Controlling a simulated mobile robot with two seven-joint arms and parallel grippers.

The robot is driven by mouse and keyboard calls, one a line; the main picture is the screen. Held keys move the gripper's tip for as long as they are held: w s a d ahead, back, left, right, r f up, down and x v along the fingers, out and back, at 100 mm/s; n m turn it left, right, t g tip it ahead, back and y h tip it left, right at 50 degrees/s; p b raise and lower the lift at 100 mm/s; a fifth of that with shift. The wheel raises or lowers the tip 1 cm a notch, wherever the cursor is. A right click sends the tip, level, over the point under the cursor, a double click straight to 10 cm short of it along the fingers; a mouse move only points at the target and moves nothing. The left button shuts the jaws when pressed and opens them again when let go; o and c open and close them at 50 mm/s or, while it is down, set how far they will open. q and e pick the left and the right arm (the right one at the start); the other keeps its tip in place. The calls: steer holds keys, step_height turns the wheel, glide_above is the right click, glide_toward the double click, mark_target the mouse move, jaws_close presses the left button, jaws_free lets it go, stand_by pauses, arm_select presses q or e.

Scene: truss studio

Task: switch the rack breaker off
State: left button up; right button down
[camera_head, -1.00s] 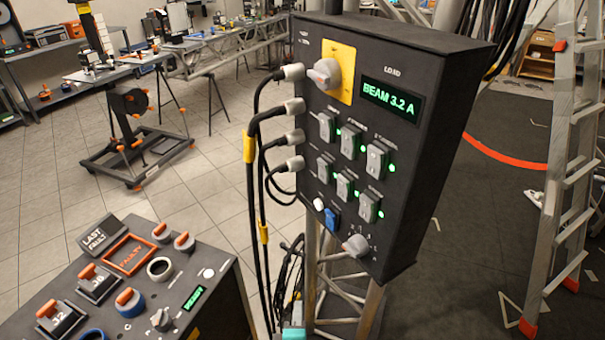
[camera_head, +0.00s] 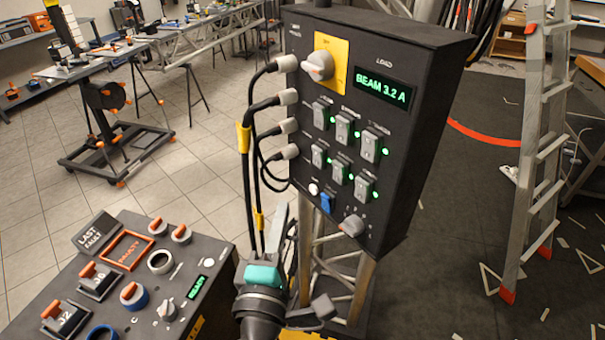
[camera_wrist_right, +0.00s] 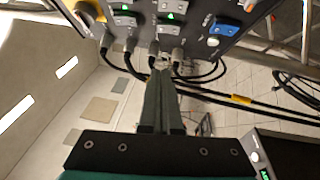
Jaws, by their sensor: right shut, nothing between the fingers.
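The dark power box (camera_head: 420,215) stands on a truss post, tilted in the head view. Its face carries two rows of grey breaker switches (camera_head: 344,130), each with a lit green lamp; their labels are too small for me to tell which is the rack one. A display (camera_head: 383,90) reads "BEAM 3.2 A". A grey rotary knob (camera_head: 319,66) sits on a yellow plate. My right gripper (camera_head: 281,210) is shut and empty, pointing up, below and left of the switches. In the right wrist view its fingertips (camera_wrist_right: 163,66) appear near the cable plugs. My left gripper is not in view.
Black cables (camera_head: 245,180) loop from plugs on the box's left side, close to my right gripper. A console (camera_head: 215,245) with orange-handled switches stands at lower left. A ladder (camera_head: 535,150) stands at right. A wheeled stand (camera_head: 110,150) is farther back.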

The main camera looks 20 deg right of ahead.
steer(key=p, duration=0.2)
glide_toward(313, 151)
steer(key=w+a, duration=0.2)
steer(key=w, duration=0.2)
steer(key=shift+w+d+r, duration=0.1)
steer(key=shift+w+d, duration=0.2)
steer(key=shift+d, duration=0.4)
steer(key=shift+w+d+r, duration=0.1)
steer(key=shift+w+d, duration=0.2)
steer(key=shift+d, duration=0.4)
steer(key=shift+w+d, duration=0.3)
steer(key=shift+d, duration=0.45)
steer(key=shift+d+r+p, duration=0.2)
steer(key=shift+r+p, duration=0.05)
steer(key=shift+p, duration=0.5)
steer(key=shift+f+g, duration=0.1)
steer(key=shift+g, duration=0.2)
steer(key=shift+w, duration=0.1)
